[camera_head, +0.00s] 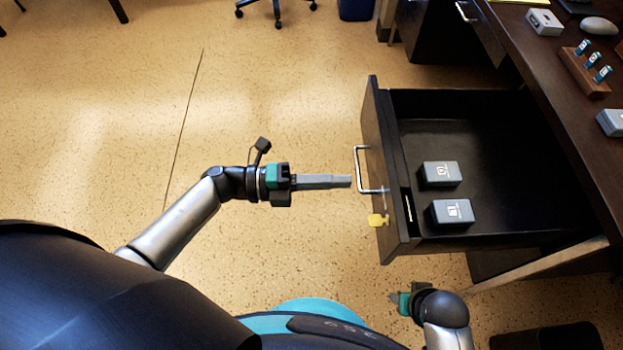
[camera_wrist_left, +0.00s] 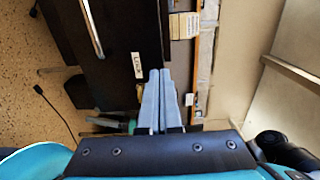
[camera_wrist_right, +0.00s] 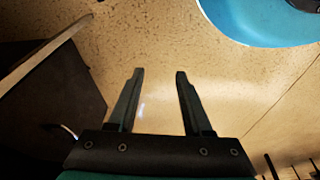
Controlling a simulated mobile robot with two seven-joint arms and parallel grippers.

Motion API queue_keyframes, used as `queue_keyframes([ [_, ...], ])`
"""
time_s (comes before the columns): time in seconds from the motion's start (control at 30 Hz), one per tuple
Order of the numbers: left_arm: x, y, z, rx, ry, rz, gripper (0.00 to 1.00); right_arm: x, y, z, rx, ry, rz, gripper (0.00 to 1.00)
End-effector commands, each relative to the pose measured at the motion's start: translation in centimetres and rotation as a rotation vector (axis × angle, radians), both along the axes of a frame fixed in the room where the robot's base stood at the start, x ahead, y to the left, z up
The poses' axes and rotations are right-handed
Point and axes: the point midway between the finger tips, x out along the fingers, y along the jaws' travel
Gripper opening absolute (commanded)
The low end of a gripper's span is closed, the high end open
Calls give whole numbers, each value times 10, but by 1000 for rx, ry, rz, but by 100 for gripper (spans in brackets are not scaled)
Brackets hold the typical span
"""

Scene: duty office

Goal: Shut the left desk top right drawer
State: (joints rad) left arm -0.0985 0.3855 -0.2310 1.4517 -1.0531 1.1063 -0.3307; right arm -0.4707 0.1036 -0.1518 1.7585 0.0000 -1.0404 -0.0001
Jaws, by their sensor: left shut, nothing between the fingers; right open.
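The drawer (camera_head: 384,165) of the dark desk is pulled far out, its front facing left in the head view. Two small grey boxes, one (camera_head: 440,174) behind the other (camera_head: 452,212), lie inside. My left gripper (camera_head: 350,181) is shut and empty, its fingertips just left of the handle; I cannot tell whether they touch it. Its shut fingers also show in the left wrist view (camera_wrist_left: 160,75). My right gripper (camera_wrist_right: 158,72) is open and empty, low below the drawer's near side.
The desk top (camera_head: 560,110) at right carries a wooden rack (camera_head: 584,72) with small bottles, a grey mouse-like object (camera_head: 599,26) and small boxes. A desk leg (camera_head: 540,264) stands near my right arm. The floor (camera_head: 290,100) left of the drawer is clear.

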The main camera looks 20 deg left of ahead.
Motion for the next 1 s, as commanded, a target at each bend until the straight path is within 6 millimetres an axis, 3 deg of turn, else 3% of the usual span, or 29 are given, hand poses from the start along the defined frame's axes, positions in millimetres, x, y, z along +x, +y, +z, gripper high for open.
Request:
queue_keyframes([
  [0.2,13,-40,0,-3,-2,0,0,7,1,11,3,-21,-1,50],
  [0.4,19,-59,-1,-1,1,1,0,12,2,20,4,-34,-1,50],
  [1.0,21,-63,0,1,1,1,0,13,2,23,6,-39,0,50],
])
